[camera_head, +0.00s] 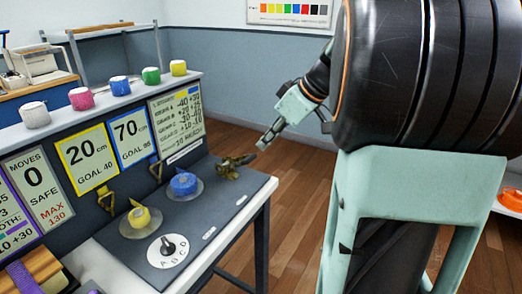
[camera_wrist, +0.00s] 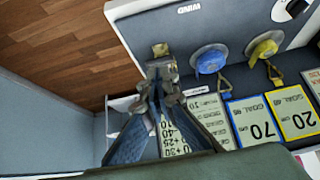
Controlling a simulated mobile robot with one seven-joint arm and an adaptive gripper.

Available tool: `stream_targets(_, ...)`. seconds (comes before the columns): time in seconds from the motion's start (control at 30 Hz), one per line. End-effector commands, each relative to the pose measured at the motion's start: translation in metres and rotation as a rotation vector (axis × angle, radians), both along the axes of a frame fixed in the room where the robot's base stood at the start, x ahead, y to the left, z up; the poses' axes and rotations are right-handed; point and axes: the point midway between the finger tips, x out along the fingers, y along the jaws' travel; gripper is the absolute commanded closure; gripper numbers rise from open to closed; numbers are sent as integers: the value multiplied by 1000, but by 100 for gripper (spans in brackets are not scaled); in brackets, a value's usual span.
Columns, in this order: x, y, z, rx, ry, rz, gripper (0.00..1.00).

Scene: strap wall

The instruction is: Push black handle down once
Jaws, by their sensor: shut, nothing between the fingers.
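My gripper (camera_head: 267,138) is shut and empty, pointing down-left above the right end of the dark panel (camera_head: 228,196). Its fingertips also show in the wrist view (camera_wrist: 160,72). A brass-coloured mechanism (camera_head: 232,166) sits at the panel's far right end, just below and left of the fingertips in the head view. In the wrist view part of it (camera_wrist: 160,49) shows just past the fingertips; I cannot tell whether they touch. No black handle is clear on it.
A blue spool (camera_head: 184,184) and a yellow spool (camera_head: 140,217) sit on round discs, with straps near cards reading 70 (camera_head: 131,136) and 20 (camera_head: 88,158). Wooden floor is clear right of the panel.

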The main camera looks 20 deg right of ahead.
Motion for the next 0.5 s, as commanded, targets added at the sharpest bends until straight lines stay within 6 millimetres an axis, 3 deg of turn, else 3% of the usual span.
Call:
stream_targets(0.2,-20,-15,32,-1,-2,0,100)
stream_targets(0.5,-29,-19,42,1,0,1,100)
